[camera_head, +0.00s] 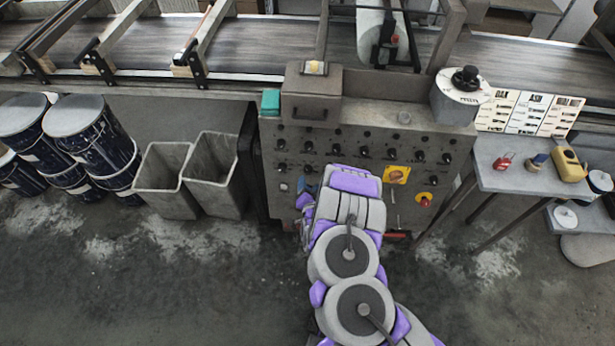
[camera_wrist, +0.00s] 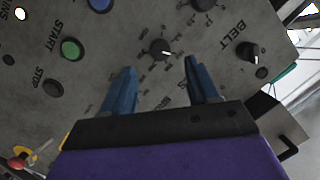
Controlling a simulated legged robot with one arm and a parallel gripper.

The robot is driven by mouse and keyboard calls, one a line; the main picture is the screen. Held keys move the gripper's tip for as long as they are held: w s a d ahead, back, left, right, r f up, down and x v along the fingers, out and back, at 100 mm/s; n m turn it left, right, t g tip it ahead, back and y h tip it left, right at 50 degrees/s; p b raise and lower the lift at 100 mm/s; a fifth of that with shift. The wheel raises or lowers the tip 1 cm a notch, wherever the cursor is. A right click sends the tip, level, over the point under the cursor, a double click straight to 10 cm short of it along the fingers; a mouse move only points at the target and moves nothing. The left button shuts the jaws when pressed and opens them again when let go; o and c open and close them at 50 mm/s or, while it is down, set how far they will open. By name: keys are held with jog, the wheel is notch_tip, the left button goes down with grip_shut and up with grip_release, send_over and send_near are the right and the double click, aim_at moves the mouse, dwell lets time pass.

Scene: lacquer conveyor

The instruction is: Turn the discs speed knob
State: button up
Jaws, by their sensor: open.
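The grey control panel (camera_head: 345,150) faces me in the head view, with rows of small dark knobs. In the wrist view my gripper (camera_wrist: 160,66) is open and empty, with its two blue fingers pointing at the panel (camera_wrist: 110,35). A black knob (camera_wrist: 161,48) with a white pointer mark lies just beyond the fingertips, between their lines and apart from both. Its label is partly hidden, so I cannot tell whether it is the discs speed knob. Another knob (camera_wrist: 250,54) stands right, near the word BELT. In the head view my arm hides the fingers.
The wrist view shows a green START button (camera_wrist: 72,49), a dark STOP button (camera_wrist: 53,88) and a red-tipped part (camera_wrist: 18,162) at lower left. Bins (camera_head: 160,180) stand left of the panel. A side table (camera_head: 515,178) stands right. The floor in front is clear.

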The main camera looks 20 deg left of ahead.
aim_at(308, 172)
jog(key=b+x, duration=0.1)
jog(key=x, duration=0.3)
jog(key=shift+w+f, duration=0.15)
jog(key=shift+w, duration=0.2)
jog(key=shift+b+x, duration=0.45)
jog(key=shift+x, duration=0.55)
jog(key=shift+a, duration=0.1)
jog(key=c, duration=1)
